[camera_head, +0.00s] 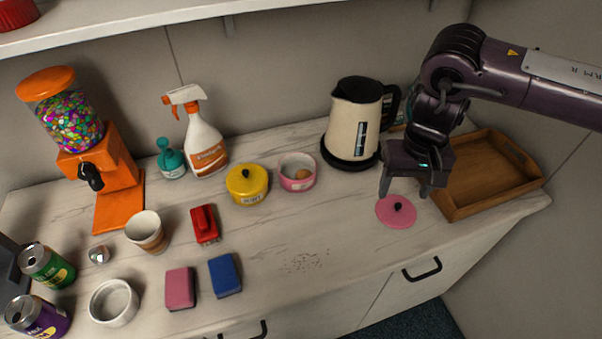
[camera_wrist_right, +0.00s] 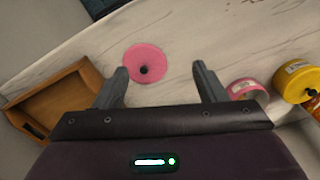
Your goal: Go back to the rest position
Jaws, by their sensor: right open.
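My right gripper (camera_head: 404,190) comes in from the right in the head view. It is open and empty, just above and behind a pink lid (camera_head: 396,211) with a dark knob that lies flat on the counter. In the right wrist view the open fingers (camera_wrist_right: 163,85) point toward the counter, and the pink lid (camera_wrist_right: 147,62) shows between and beyond them. A pink pot (camera_head: 297,172), without a lid and with something brown inside, stands to the left of the gripper. My left gripper is not clearly seen; only a dark shape shows at the left edge.
A wooden tray (camera_head: 452,204) lies close on the right, and a kettle (camera_head: 353,118) stands behind left of the gripper. A yellow lidded pot (camera_head: 247,184), a red clip-like object (camera_head: 205,224) and two sponges (camera_head: 225,275) are further left. The front middle counter is clear except for dark crumbs (camera_head: 307,262).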

